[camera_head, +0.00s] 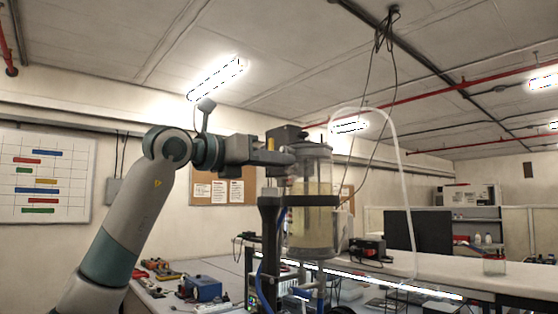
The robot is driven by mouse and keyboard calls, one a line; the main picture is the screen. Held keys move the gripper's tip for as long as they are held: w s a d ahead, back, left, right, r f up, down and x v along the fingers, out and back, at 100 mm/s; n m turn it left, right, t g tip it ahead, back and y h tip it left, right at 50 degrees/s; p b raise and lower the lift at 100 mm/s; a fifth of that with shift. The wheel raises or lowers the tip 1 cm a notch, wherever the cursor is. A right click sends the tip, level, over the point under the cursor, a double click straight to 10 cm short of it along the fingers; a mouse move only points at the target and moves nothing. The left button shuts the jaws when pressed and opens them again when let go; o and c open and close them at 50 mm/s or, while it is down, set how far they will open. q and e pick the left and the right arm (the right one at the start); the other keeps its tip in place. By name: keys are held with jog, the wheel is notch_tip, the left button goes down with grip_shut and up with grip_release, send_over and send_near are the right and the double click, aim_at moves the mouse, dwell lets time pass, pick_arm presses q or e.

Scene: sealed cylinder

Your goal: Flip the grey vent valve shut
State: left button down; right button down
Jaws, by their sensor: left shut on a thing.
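The clear sealed cylinder (312,205) stands upright on a dark post, with pale yellowish contents behind its wall. My left gripper (290,157) reaches in from the left at the cylinder's upper left side, by its lid. Its jaws are shut on a small part there, which looks to be the grey vent valve. The valve is mostly hidden by the fingers, and its lever position cannot be made out. My right gripper is not in view.
A clear hose (401,170) arches over the cylinder and down its right side. Dark cables hang from the ceiling just behind. A blue box (201,288) and tools lie on the bench at lower left. A dark monitor (418,230) stands at right.

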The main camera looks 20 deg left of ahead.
pick_arm(q)
jog(key=shift+a+m, duration=0.1)
jog(key=shift+m, duration=0.5)
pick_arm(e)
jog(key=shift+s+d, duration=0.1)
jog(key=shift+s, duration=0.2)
pick_arm(q)
jog(key=c, duration=1.8)
grip_release()
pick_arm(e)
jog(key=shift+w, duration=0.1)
pick_arm(q)
jog(key=shift+s+a, duration=0.1)
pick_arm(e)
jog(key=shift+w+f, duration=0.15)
